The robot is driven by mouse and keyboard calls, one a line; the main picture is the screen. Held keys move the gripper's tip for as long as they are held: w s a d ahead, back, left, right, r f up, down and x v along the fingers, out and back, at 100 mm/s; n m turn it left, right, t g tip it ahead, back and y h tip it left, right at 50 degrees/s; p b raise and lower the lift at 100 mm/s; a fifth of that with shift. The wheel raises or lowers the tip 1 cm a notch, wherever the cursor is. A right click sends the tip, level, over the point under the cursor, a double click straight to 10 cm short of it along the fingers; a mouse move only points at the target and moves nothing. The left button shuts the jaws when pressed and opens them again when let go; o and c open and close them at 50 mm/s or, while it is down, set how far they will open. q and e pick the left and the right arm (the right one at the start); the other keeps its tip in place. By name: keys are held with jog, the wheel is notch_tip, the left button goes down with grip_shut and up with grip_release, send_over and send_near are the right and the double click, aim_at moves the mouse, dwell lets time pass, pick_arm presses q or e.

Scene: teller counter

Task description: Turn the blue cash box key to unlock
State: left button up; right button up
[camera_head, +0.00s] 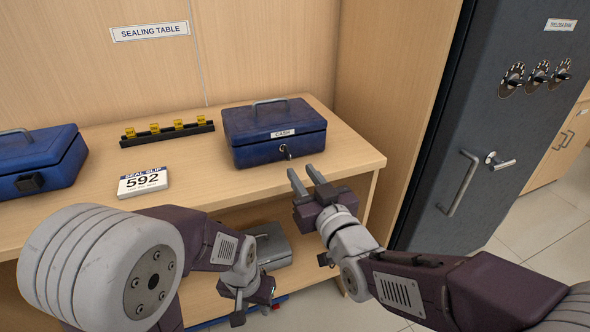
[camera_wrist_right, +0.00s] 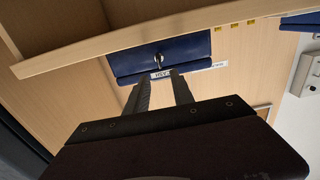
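The blue cash box (camera_head: 274,128) with a CASH label sits near the right end of the wooden table. Its key (camera_head: 286,151) is in the lock on the front face. The right wrist view also shows the box (camera_wrist_right: 190,48) and the key (camera_wrist_right: 158,58). My right gripper (camera_head: 305,177) is open and empty, its two fingers apart and pointing at the box front, short of the key. My left gripper (camera_head: 252,307) hangs low in front of the lower shelf, away from the box; its finger spacing is unclear.
Another blue box (camera_head: 38,165) stands at the left. A black strip with yellow pieces (camera_head: 167,133) and a seal slip sign (camera_head: 142,182) reading 592 are on the table (camera_head: 215,192). A grey box (camera_head: 270,247) is on the shelf below. A dark safe (camera_head: 480,120) stands at right.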

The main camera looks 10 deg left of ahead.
aim_at(289, 154)
jog(key=b+x, duration=0.2)
jog(key=x, duration=0.7)
jog(key=shift+r, duration=0.1)
grip_shut()
